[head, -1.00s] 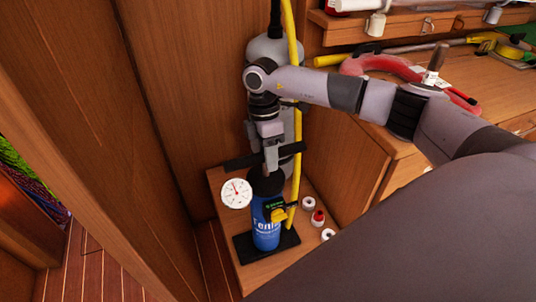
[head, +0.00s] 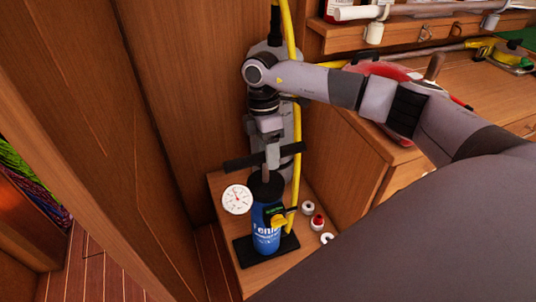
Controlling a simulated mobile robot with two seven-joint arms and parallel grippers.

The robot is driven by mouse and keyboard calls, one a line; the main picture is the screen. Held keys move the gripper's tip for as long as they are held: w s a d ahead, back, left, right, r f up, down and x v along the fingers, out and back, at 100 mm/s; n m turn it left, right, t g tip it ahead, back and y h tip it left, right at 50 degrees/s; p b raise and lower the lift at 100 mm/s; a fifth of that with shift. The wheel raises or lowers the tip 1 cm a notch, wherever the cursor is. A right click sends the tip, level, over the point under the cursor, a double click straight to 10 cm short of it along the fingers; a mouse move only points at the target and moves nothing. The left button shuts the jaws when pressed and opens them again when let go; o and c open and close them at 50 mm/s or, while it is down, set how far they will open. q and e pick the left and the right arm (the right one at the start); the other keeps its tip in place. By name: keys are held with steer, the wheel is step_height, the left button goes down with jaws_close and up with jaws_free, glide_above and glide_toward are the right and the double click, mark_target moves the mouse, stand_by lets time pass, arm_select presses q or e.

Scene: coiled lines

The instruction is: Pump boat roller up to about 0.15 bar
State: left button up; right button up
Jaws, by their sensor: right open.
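A blue hand pump (head: 266,236) stands upright on a black foot plate, with a black T-handle (head: 238,164) raised above its top. A round white gauge (head: 237,199) with a red needle sits at its left; its scale is too small to read. A yellow hose (head: 295,185) runs from the pump upward. My right gripper (head: 271,158) is open and points down at the middle of the handle; contact is not clear. A grey rounded upright body (head: 260,49), possibly the boat roller, stands behind, largely hidden by my arm. My left gripper is out of view.
The pump is on a low wooden step (head: 222,189) against wooden walls. Small white and red caps (head: 318,222) lie at its right. A wooden counter (head: 490,90) at the right holds a red curved object (head: 378,70) and yellow-handled tools.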

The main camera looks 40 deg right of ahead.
step_height(320, 180, up, 6)
steer(key=w, duration=0.1)
steer(key=shift+d, duration=0.15)
steer(key=shift+w, duration=0.1)
steer(key=shift+s+d+p, duration=0.3)
steer(key=shift+d+p, duration=0.6)
steer(key=shift+p, duration=0.25)
steer(key=f, duration=0.4)
steer(key=s+f, duration=0.1)
steer(key=f, duration=0.2)
steer(key=shift+s+a, duration=0.1)
steer(key=shift+a, duration=0.1)
